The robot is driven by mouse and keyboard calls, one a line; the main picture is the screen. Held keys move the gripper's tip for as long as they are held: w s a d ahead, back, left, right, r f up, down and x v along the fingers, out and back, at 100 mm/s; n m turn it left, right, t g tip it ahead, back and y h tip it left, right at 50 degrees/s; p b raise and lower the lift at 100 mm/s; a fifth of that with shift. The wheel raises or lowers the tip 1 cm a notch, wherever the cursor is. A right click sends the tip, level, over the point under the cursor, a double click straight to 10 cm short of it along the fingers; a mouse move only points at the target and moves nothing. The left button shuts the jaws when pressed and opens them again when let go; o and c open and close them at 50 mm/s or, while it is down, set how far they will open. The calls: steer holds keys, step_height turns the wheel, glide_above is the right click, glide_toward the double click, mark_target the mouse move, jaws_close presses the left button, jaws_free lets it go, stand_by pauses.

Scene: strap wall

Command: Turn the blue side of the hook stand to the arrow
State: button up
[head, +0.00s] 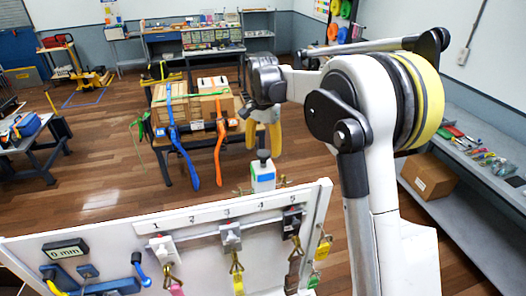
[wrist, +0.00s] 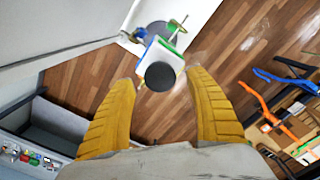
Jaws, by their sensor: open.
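The hook stand (head: 263,179) is a small upright block with white, blue and green faces and a dark round knob (wrist: 160,76) on top. In the head view a blue patch shows on the face toward the camera. Thin hook rods stick out near its foot. My gripper (head: 263,148) points down over the stand, with its yellow fingers apart. In the wrist view the open gripper (wrist: 162,82) has one finger on each side of the knob, with gaps visible. I cannot make out the arrow in either view.
A white panel (head: 105,233) with numbered hooks, straps and a "0 mm" display stands in front of the stand. Behind is a table with cardboard boxes (head: 205,105) and orange and blue straps. A grey shelf (head: 470,180) lines the right.

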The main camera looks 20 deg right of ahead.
steer(key=shift+f, duration=1.2)
jaws_close()
